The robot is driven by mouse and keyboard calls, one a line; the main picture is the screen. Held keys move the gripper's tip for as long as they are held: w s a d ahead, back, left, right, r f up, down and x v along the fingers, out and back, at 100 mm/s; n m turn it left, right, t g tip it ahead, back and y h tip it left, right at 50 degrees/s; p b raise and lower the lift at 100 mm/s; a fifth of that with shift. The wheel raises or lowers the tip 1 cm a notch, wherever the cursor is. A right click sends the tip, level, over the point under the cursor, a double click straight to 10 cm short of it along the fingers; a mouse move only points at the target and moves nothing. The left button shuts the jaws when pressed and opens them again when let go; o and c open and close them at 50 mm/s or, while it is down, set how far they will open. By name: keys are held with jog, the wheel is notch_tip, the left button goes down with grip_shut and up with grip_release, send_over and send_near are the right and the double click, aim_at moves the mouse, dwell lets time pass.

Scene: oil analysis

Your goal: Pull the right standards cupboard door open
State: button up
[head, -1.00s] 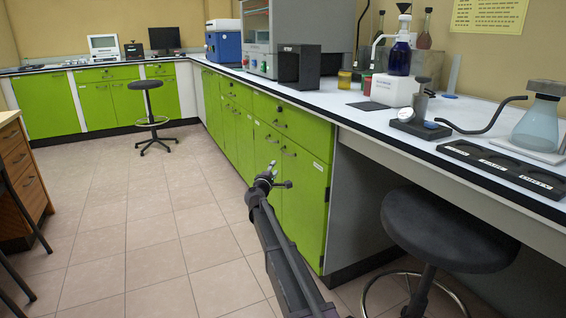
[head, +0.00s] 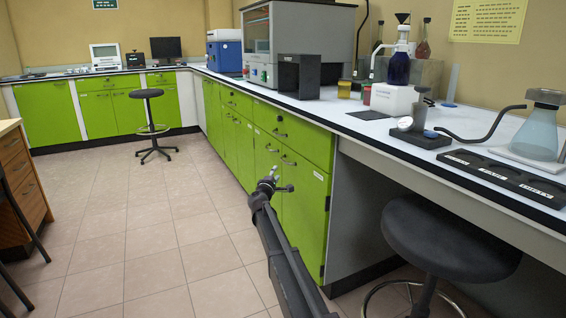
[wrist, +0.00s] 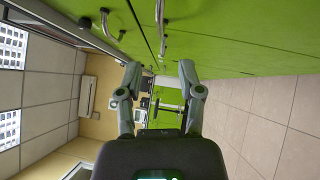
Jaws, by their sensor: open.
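The right standards cupboard door (head: 305,205) is a green panel with a white label, at the near end of the right-hand bench. It looks closed. Its grey bar handle (head: 289,161) is near its top left. My arm hides part of the door's lower edge.
The adjoining left door (head: 265,165) and a drawer (head: 290,133) above are closed. A black stool (head: 450,235) stands right of the cupboard, under the bench. Another stool (head: 149,95) stands farther back. The tiled floor (head: 150,230) to the left is clear.

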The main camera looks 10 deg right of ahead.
aim_at(283, 161)
jog(key=p+x, duration=0.1)
jog(key=x, duration=0.9)
jog(key=shift+w+d, duration=0.15)
jog(key=shift+w, duration=0.05)
grip_shut()
